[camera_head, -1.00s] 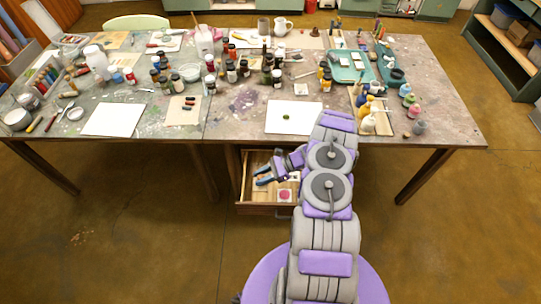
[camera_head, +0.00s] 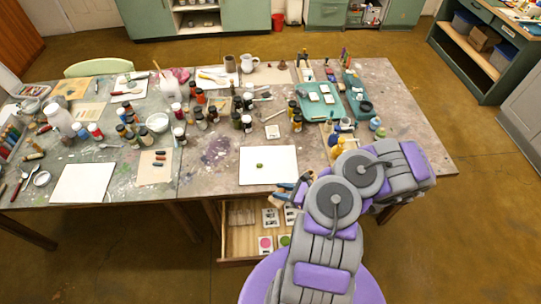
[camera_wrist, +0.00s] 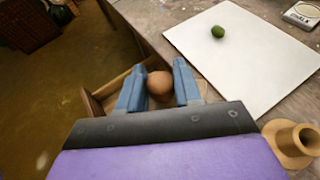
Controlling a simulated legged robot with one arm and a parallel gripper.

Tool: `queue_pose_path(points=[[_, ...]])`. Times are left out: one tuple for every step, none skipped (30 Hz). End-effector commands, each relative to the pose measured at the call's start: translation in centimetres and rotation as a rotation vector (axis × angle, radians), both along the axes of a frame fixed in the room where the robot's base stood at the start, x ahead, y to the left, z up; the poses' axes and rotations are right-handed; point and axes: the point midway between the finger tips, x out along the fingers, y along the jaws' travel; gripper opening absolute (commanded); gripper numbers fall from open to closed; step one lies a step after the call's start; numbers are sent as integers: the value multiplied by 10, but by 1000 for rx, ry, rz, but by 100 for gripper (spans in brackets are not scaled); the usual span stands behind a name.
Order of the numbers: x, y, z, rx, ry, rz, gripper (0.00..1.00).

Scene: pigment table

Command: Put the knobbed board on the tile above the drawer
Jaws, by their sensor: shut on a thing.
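My gripper (camera_head: 293,190) is at the table's front edge, over the drawer (camera_head: 237,243). In the wrist view its blue fingers (camera_wrist: 160,90) are shut on a round brown knob (camera_wrist: 160,84). The board under the knob is mostly hidden by my gripper, so its shape is unclear. The white tile (camera_head: 254,178) lies flat on the table above the drawer, with a small green blob (camera_head: 260,166) on it. In the wrist view the tile (camera_wrist: 240,70) is ahead and right of the fingers, apart from the knob.
Several bottles (camera_head: 236,120) stand behind the tile. Another white tile (camera_head: 82,183) lies left.

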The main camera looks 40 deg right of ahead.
Motion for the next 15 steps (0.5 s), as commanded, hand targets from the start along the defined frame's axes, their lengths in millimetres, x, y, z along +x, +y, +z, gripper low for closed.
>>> queue_pose_path(points=[[2, -1, 3, 1, -1, -7, 4], [3, -3, 3, 1, 0, -9, 4], [7, -5, 2, -2, 2, -9, 4], [10, -8, 1, -3, 4, -8, 4], [14, -11, 0, -5, 4, -8, 4], [22, -15, -1, -6, 2, -6, 4], [28, -18, -2, -8, 0, -5, 4], [34, -22, -3, -7, 3, -6, 4], [42, -26, -4, -8, 4, -4, 4], [48, -30, -4, -9, 3, -4, 4], [54, -35, -6, -10, 5, -5, 4], [62, -40, -6, -9, 3, -6, 4], [68, -43, -6, -8, 2, -4, 4], [74, -47, -7, -9, 3, -5, 4], [81, -54, -9, -9, 5, -8, 4]])
